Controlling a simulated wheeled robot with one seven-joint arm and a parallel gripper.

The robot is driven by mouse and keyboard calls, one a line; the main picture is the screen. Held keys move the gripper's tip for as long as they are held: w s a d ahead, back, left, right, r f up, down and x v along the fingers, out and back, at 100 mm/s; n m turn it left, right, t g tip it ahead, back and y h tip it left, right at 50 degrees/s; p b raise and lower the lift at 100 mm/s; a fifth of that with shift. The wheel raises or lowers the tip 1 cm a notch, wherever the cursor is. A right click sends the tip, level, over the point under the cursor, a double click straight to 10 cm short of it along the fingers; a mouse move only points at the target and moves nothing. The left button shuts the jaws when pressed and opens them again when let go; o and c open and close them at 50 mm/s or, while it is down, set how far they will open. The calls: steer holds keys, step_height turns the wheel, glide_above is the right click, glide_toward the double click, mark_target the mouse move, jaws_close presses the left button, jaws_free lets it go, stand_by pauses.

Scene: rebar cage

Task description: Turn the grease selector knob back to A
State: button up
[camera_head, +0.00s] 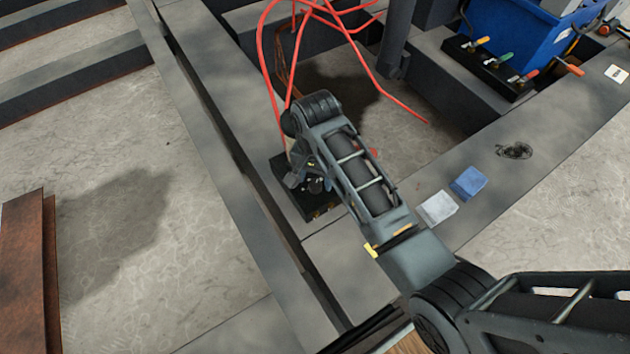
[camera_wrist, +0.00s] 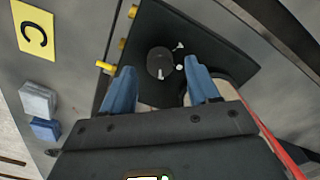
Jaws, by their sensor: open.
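In the wrist view, a round dark knob (camera_wrist: 160,60) sits on a black plate (camera_wrist: 215,50). A light mark shows on the knob's lower edge, with small white marks on the plate to its right; I cannot read letters there. My gripper (camera_wrist: 159,70) is open, its two blue fingers on either side of the knob in the picture, with visible gaps. I cannot tell whether the fingertips reach down to its height. In the head view, my gripper (camera_head: 313,184) is over a black block (camera_head: 320,211) on the grey beam, and my arm hides the knob.
A grey-white block (camera_head: 437,207) and a blue block (camera_head: 468,183) lie on the beam. Red hoses (camera_head: 362,60) loop behind my arm. A blue bin (camera_head: 520,40) stands at top right.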

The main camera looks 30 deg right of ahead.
steer(key=shift+f, duration=0.85)
steer(key=shift+c, duration=0.2)
steer(key=c, duration=1)
